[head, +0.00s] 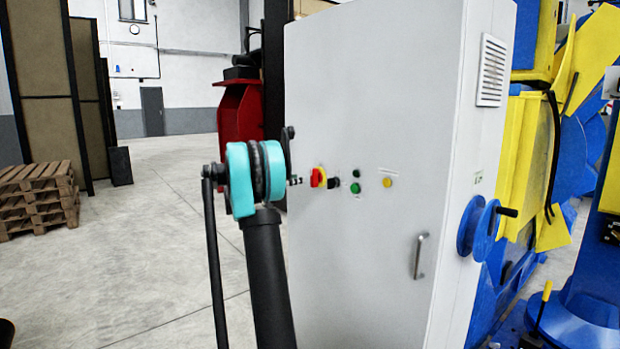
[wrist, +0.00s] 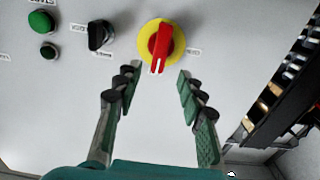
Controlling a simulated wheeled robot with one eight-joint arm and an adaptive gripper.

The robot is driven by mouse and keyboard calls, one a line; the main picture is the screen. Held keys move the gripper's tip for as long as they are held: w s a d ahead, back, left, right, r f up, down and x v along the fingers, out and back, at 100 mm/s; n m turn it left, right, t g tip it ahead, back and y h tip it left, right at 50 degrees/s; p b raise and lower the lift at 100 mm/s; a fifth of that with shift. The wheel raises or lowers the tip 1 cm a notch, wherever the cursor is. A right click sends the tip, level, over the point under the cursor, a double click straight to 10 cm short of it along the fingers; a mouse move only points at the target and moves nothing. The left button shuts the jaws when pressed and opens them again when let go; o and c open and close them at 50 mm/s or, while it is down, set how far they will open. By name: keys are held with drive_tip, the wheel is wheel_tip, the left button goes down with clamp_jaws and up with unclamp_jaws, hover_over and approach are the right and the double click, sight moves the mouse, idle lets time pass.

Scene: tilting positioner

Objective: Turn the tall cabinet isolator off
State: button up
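The tall grey cabinet (head: 375,110) stands upright in the middle of the head view. Its isolator (head: 317,177) is a red handle on a yellow disc. In the wrist view the red handle (wrist: 160,47) lies nearly along the picture's vertical on the yellow disc (wrist: 144,42), with a white mark at its lower end. My gripper (wrist: 158,74) is open and empty, its fingertips on either side of a line to the handle and a little short of it. In the head view my gripper (head: 295,181) is mostly hidden behind my wrist, just left of the isolator.
A black selector knob (wrist: 100,36) and green buttons (wrist: 41,22) sit beside the isolator on the panel. A yellow button (head: 387,182) and a door handle (head: 420,256) are farther right. A blue handwheel (head: 475,228) is on the cabinet's side. Open floor lies left, with pallets (head: 38,195).

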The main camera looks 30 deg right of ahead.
sight(312, 176)
drive_tip(key=d, duration=0.8)
drive_tip(key=shift+w, duration=0.3)
clamp_jaws()
